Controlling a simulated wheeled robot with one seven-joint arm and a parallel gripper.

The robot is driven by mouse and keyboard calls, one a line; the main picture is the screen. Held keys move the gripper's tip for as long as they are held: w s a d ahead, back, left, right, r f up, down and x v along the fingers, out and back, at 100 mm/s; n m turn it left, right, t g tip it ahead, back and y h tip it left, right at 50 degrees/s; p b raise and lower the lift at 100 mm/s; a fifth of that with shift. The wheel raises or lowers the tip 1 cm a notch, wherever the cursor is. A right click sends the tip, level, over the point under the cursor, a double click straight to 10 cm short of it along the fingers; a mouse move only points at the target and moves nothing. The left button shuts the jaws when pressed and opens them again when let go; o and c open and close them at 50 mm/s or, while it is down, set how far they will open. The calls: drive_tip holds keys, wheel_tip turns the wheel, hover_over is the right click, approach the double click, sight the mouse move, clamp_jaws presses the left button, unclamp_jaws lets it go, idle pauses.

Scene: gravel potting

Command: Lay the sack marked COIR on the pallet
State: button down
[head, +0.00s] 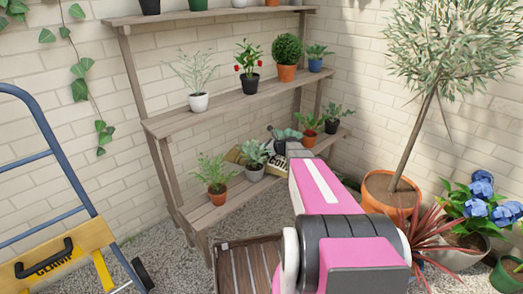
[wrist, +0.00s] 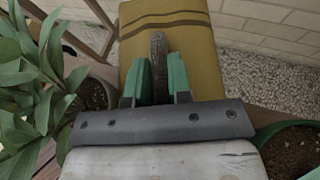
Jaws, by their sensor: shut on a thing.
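The tan sack marked COIR (head: 233,155) is partly hidden behind pots and my arm at the lower shelf in the head view; only part of its lettering shows. It looks tilted, and I cannot tell whether it touches the shelf. In the wrist view the sack (wrist: 190,35) has dark stripes and a dark handle. My gripper (wrist: 159,66) is shut on that handle with its green fingers on either side. The slatted brown wooden pallet (head: 222,246) lies on the gravel at bottom centre, partly covered by my arm.
A blue hand truck (head: 48,150) carrying a yellow sack (head: 60,262) stands left. A potted tree (head: 392,192) and flowers crowd the right.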

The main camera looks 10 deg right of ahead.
drive_tip(key=shift+f, duration=0.1)
drive_tip(key=c, duration=1.1)
unclamp_jaws()
drive_tip(key=shift+o, duration=0.2)
